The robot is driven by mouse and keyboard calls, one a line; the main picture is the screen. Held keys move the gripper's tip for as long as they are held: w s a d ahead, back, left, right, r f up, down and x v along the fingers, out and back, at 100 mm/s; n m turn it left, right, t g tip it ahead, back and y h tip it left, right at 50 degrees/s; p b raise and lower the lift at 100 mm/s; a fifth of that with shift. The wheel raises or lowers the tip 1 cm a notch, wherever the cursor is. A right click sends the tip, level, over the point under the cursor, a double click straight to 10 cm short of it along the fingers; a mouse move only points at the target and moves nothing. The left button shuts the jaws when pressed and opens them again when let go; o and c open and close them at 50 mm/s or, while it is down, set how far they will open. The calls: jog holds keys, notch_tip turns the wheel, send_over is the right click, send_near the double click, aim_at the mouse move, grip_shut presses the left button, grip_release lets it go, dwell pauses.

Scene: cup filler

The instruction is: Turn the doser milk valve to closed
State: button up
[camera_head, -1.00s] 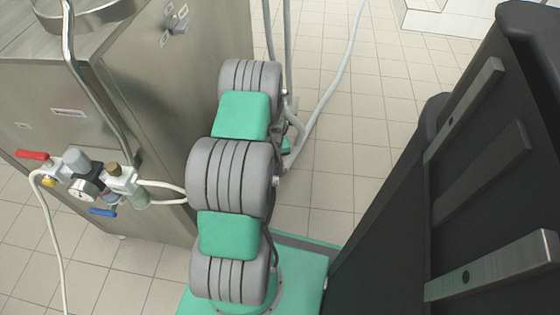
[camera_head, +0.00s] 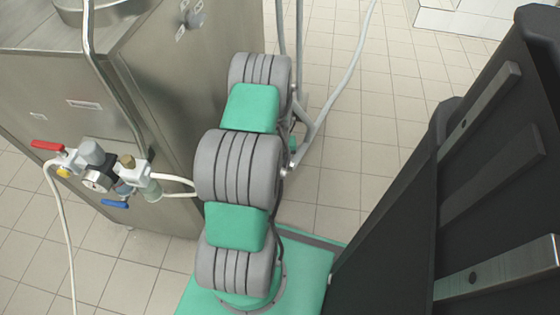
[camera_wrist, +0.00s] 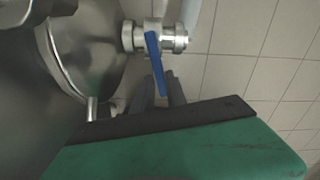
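In the wrist view a steel valve (camera_wrist: 150,36) with a blue lever (camera_wrist: 157,64) joins the side of a rounded steel vessel (camera_wrist: 88,45). The lever points down the picture, across the pipe stub, tilted slightly. My gripper (camera_wrist: 160,90) is below the valve, its two dark fingers apart. The lever's lower end lines up with the gap between them. I cannot tell whether it sits between the fingers or whether they touch it. Neither this valve nor my gripper shows in the head view.
In the head view a steel cabinet (camera_head: 100,80) stands left of my arm. On its side is an air fitting with a red lever (camera_head: 46,146), a gauge (camera_head: 98,181) and a blue lever (camera_head: 115,204). A pale hose (camera_head: 65,225) hangs down. Tiled floor lies behind.

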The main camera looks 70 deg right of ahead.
jog(key=o, duration=0.3)
notch_tip(320, 180, up, 8)
jog(key=p, duration=0.2)
jog(key=shift+f+p, duration=0.1)
jog(key=shift+p, duration=0.3)
